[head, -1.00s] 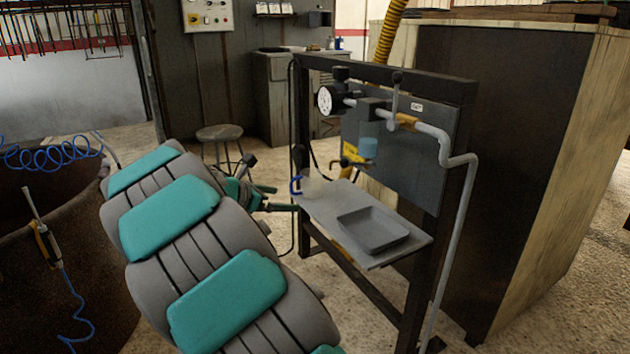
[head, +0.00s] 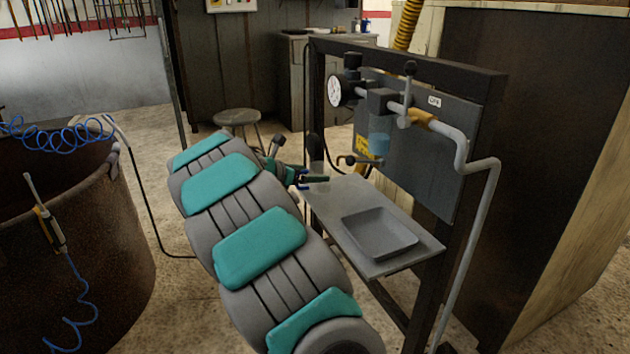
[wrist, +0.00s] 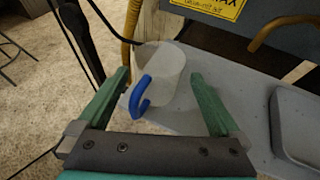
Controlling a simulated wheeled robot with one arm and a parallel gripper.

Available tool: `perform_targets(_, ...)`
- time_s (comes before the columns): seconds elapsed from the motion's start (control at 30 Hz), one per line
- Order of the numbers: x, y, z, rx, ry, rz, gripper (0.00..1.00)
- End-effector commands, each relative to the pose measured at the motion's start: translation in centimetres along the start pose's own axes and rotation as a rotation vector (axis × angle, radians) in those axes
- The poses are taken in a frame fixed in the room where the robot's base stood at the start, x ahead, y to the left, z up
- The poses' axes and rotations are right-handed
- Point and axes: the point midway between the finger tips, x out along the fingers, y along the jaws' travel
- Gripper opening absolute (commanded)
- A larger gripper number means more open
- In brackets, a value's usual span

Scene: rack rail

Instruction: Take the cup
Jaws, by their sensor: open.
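The cup (wrist: 165,72) is pale and see-through with a blue hooked handle. It stands upright at the end of a grey shelf (wrist: 245,115). In the wrist view my open gripper (wrist: 160,80) has one green finger on each side of the cup, with the handle facing my palm. In the head view my gripper (head: 316,181) is at the shelf's far left end, partly hiding the cup (head: 316,168).
A grey tray (head: 380,233) sits on the shelf, right of the cup. A dark frame with a gauge (head: 335,91), pipe (head: 447,140) and blue bowl (head: 378,144) rises above. A stool (head: 237,117) stands behind, a rusty drum (head: 75,235) at left.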

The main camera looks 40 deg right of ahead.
Motion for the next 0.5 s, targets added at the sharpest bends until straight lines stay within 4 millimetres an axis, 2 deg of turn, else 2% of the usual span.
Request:
perform_targets(0.1,2.0,0.1,-0.3,0.000,0.003,-0.004,1.00)
perform_targets(0.2,3.1,0.1,-0.3,0.001,0.003,0.000,1.00)
perform_targets(0.43,3.4,0.2,-0.2,0.001,0.002,0.002,1.00)
perform_targets(0.5,3.4,0.2,-0.2,0.001,0.002,0.001,0.94)
